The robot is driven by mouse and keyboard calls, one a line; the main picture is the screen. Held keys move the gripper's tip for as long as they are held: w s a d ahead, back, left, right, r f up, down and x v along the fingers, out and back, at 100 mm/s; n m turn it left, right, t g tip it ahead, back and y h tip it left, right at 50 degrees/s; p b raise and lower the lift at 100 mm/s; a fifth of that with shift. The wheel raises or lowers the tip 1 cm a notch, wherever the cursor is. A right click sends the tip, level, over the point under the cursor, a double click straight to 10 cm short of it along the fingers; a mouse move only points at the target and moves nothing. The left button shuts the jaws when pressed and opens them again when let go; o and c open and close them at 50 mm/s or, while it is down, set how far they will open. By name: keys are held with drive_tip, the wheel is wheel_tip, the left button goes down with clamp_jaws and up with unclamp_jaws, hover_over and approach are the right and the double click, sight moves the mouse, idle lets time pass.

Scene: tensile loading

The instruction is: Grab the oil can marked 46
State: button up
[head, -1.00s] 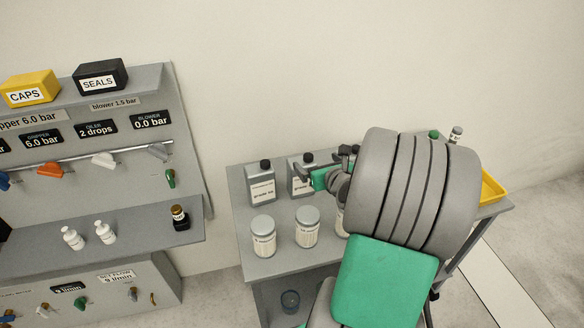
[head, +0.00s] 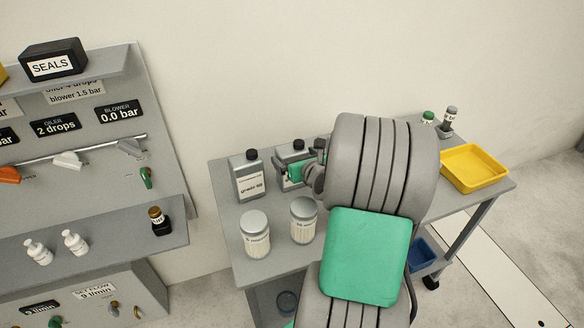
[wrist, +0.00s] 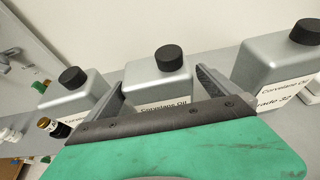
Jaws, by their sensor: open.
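Three grey metal oil cans with black caps stand in a row in the wrist view. The middle can (wrist: 158,75) is between my gripper's (wrist: 159,82) two open fingers, one at each side. Its label reads "Corvelans Oil", and its grade line is hidden behind the gripper. The right can (wrist: 275,62) reads grade 32. The left can (wrist: 72,95) has its label mostly covered. In the head view the left can (head: 248,180) has a grade label that seems to read 68. My gripper (head: 300,172) is at the middle can (head: 292,152) there; my arm hides the right can.
Two silver-lidded jars (head: 255,238) (head: 304,222) stand at the table's (head: 222,190) front left. A yellow tray (head: 474,168) and small bottles (head: 449,118) are at its right. A panel with valves and a shelf (head: 110,240) stands left, separated by a gap.

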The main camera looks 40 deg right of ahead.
drive_tip(key=x, duration=0.5)
drive_tip(key=shift+r+p, duration=0.15)
drive_tip(key=shift+p, duration=0.25)
drive_tip(key=shift+a, duration=0.1)
drive_tip(key=c, duration=1.9)
drive_tip(key=shift+w+r, duration=0.1)
drive_tip(key=shift+r, duration=0.1)
drive_tip(key=shift+c, duration=0.3)
